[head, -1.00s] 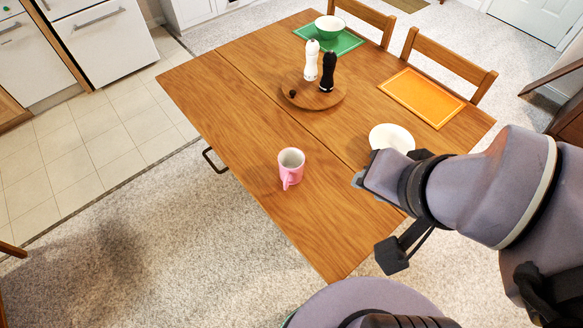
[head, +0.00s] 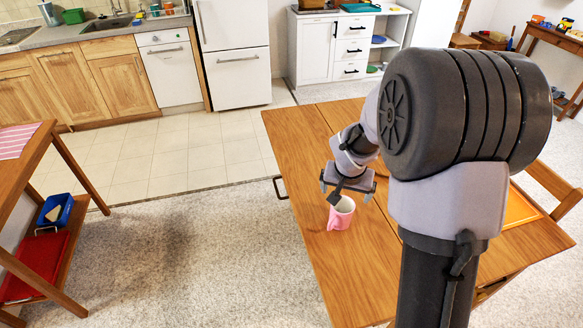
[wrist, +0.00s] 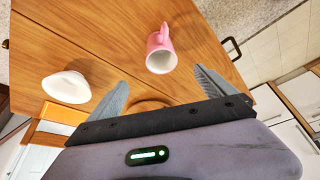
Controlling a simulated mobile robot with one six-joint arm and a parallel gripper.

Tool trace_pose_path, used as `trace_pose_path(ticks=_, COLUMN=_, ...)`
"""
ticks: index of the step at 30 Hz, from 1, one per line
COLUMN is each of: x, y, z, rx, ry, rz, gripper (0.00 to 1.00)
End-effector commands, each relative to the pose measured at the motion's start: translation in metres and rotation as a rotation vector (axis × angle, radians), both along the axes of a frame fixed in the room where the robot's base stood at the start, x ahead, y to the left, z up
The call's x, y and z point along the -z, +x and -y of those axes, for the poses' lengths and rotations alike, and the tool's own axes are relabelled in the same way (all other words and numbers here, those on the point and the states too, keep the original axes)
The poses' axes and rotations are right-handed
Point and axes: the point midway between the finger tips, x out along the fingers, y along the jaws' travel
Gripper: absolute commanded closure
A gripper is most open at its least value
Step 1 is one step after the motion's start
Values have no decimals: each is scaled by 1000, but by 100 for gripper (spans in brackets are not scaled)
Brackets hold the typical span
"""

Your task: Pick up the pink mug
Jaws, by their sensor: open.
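The pink mug (head: 341,213) stands upright on the wooden table (head: 295,150), near its left edge in the head view. It also shows in the wrist view (wrist: 161,50), beyond my fingertips, with its handle pointing away from my gripper. My gripper (head: 346,188) is just above and behind the mug in the head view, and part of it overlaps the mug's rim there. In the wrist view my gripper (wrist: 156,78) is open and empty, its two fingers spread wide. The mug lies between their directions and apart from them.
A white bowl or plate (wrist: 67,87) lies on the table to the left in the wrist view. An orange placemat (head: 520,208) lies at the table's right side, with a chair (head: 555,187) beside it. My arm hides much of the table. Carpet is clear left of the table.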

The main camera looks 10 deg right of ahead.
Motion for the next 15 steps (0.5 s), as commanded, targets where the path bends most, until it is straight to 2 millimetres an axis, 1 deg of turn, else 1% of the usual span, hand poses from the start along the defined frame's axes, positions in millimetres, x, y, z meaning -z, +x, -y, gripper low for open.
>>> trace_pose_path(ticks=5, x=39, y=12, z=8, rx=-1, ry=-1, rz=-5, gripper=6)
trace_pose_path(ticks=6, x=52, y=16, z=10, rx=0, ry=0, rz=-6, gripper=6)
trace_pose_path(ticks=9, x=81, y=26, z=17, rx=-1, ry=-1, rz=-6, gripper=6)
trace_pose_path(ticks=12, x=104, y=35, z=22, rx=-1, ry=-1, rz=-6, gripper=6)
trace_pose_path(ticks=15, x=117, y=41, z=25, rx=-1, ry=0, rz=-5, gripper=6)
